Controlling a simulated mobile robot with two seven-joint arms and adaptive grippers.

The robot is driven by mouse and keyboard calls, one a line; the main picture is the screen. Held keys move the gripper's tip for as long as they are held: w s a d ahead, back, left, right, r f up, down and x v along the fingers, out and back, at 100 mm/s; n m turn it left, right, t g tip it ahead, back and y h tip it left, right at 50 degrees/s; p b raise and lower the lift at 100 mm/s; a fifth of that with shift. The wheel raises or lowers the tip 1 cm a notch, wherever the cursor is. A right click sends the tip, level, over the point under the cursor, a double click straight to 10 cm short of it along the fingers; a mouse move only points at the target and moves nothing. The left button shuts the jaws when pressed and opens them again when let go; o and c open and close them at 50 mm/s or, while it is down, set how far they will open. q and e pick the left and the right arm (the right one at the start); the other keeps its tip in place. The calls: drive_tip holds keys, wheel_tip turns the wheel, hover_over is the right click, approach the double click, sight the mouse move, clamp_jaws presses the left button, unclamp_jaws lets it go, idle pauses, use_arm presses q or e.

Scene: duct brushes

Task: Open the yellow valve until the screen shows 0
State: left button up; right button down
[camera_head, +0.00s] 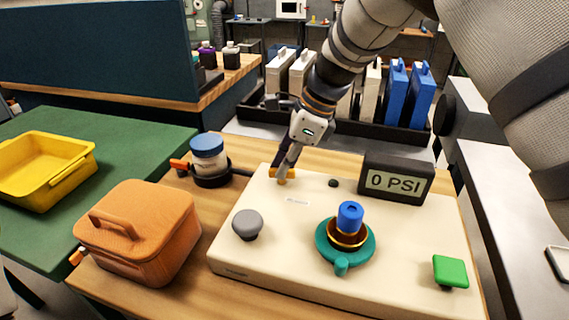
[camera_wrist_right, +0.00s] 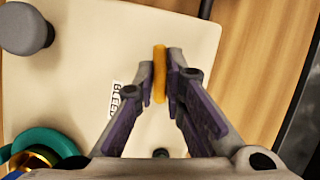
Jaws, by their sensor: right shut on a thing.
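The yellow valve (camera_head: 283,175) stands at the back left of the cream panel (camera_head: 300,262), beside a small label. My right gripper (camera_head: 284,168) reaches down onto it. In the right wrist view, the yellow valve handle (camera_wrist_right: 160,72) is between the two fingertips of my right gripper (camera_wrist_right: 161,75), which are shut on it. The fingers hide part of the valve in the head view. The screen (camera_head: 396,180) at the panel's back right reads "0 PSI". My left gripper is not in view.
The panel also bears a grey knob (camera_head: 247,224), a teal ring with a blue-capped fitting (camera_head: 349,218) and a green button (camera_head: 450,271). An orange case (camera_head: 140,232) and a blue-lidded jar (camera_head: 208,156) stand left of it. A yellow tray (camera_head: 45,170) lies farther left.

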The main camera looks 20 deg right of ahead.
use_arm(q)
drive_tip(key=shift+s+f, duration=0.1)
use_arm(e)
drive_tip(key=shift+n, duration=0.3)
drive_tip(key=n, duration=0.1)
drive_tip(key=n+g+b, duration=0.1)
drive_tip(key=shift+w+f+n, duration=0.1)
drive_tip(key=shift+f+n, duration=0.1)
drive_tip(key=shift+n, duration=0.1)
drive_tip(key=n+g+b, duration=0.1)
drive_tip(key=n+g, duration=0.1)
drive_tip(key=n, duration=0.2)
drive_tip(key=shift+w+n+b, duration=0.15)
drive_tip(key=shift+n+b, duration=0.15)
drive_tip(key=n+g+b, duration=0.1)
drive_tip(key=n, duration=0.2)
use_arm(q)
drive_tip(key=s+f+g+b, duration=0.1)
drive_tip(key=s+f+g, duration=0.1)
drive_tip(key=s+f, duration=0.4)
use_arm(e)
drive_tip(key=shift+a+r+n+g+h, duration=0.1)
drive_tip(key=shift+n+g+h, duration=0.55)
drive_tip(key=shift+n, duration=1.15)
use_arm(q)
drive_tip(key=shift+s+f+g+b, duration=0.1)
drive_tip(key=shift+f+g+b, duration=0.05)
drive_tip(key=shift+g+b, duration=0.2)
use_arm(e)
drive_tip(key=shift+r, duration=0.1)
